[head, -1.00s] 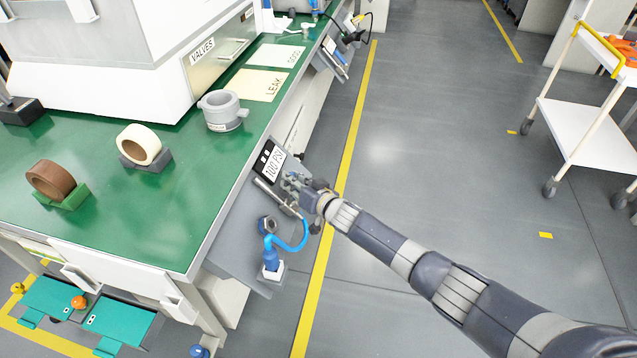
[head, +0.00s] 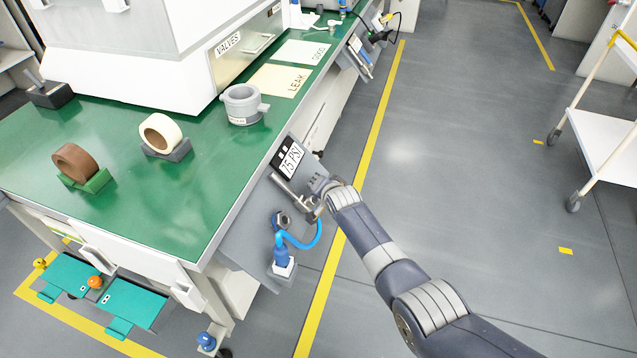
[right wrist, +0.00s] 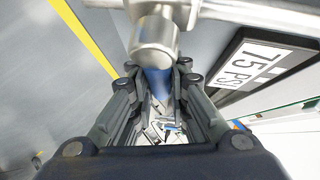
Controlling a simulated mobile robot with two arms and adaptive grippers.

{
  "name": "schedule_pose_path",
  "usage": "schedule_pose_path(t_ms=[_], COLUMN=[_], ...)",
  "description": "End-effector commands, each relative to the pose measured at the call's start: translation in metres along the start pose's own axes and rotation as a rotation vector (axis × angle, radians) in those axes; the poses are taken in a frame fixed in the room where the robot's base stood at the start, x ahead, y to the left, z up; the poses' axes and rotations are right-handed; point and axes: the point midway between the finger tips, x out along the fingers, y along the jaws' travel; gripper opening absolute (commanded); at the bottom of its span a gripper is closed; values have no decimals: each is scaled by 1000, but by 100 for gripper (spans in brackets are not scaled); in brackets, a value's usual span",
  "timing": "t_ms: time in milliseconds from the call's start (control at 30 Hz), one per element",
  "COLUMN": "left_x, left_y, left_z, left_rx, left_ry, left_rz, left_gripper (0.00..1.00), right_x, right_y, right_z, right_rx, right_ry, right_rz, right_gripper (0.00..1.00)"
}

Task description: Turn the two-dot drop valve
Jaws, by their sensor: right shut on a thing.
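The drop valve is a silver metal pipe and fitting (head: 288,187) on the grey side panel of the green bench. A black label above it (head: 287,158) reads 75 PSI and carries small white marks. The right wrist view shows the label (right wrist: 262,62) at right and the round metal valve body (right wrist: 154,42) at top. My right gripper (right wrist: 158,88) is shut on the valve's blue handle (right wrist: 157,80), just below that body. In the head view my right gripper (head: 314,196) is at the valve and partly hides it. My left gripper is out of view.
A blue hose (head: 312,238) curves below the valve to a blue fitting (head: 281,256). Open floor lies to the right, with a white cart (head: 607,125) beyond.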

Motion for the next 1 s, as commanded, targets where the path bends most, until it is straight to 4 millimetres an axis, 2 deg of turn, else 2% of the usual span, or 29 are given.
schedule_pose_path(t_ms=[500, 533, 600, 1000], left_x=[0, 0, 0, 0], left_y=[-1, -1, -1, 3], left_z=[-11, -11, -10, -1], left_rx=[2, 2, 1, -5], left_ry=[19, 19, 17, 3], left_rz=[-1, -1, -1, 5], left_gripper=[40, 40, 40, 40], right_x=[0, 0, 0, -1], right_y=[2, 2, 2, 1], right_z=[-1, -1, -1, 0], right_rx=[13, 12, 12, 13], right_ry=[-1, -1, -1, -2], right_rz=[12, 12, 11, 10], right_gripper=[0, 23, 37, 37])
